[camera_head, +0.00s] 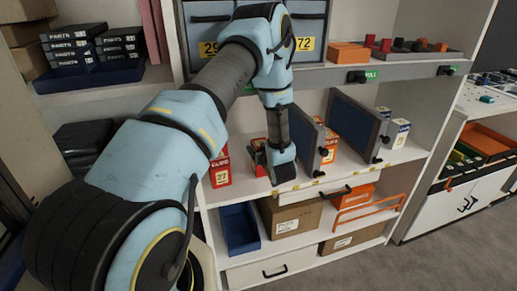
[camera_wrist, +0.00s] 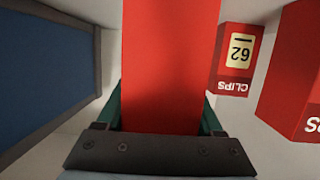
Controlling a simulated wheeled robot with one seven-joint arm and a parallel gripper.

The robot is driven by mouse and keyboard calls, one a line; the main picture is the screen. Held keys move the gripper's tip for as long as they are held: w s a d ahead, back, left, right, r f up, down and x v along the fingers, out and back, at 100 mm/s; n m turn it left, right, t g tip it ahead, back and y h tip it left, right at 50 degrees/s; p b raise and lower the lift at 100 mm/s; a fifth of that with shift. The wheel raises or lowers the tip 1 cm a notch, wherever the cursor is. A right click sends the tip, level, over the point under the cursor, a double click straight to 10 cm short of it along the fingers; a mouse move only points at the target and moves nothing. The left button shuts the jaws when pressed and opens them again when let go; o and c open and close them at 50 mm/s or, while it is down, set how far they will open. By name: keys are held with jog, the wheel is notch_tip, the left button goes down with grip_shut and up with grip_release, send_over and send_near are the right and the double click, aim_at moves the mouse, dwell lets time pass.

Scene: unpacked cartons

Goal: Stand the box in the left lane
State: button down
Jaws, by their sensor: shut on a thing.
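My gripper (camera_wrist: 163,112) is shut on a plain red box (camera_wrist: 170,55), with one green finger on each side of it. The red box fills the middle of the wrist view; its lower end and whatever it rests on are hidden. In the head view my gripper (camera_head: 279,165) is in the left lane of the middle shelf, close to the left blue divider (camera_head: 308,138), and its fingers are hidden. The divider (camera_wrist: 45,75) also shows at the left of the wrist view, with a gap between it and the held box.
A red box marked 27 (camera_head: 220,170) stands at the shelf's left front. A second divider (camera_head: 356,126) and white-blue boxes (camera_head: 398,135) are to the right.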

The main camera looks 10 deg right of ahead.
jog(key=shift+f+b, duration=0.55)
jog(key=shift+f, duration=0.1)
grip_release()
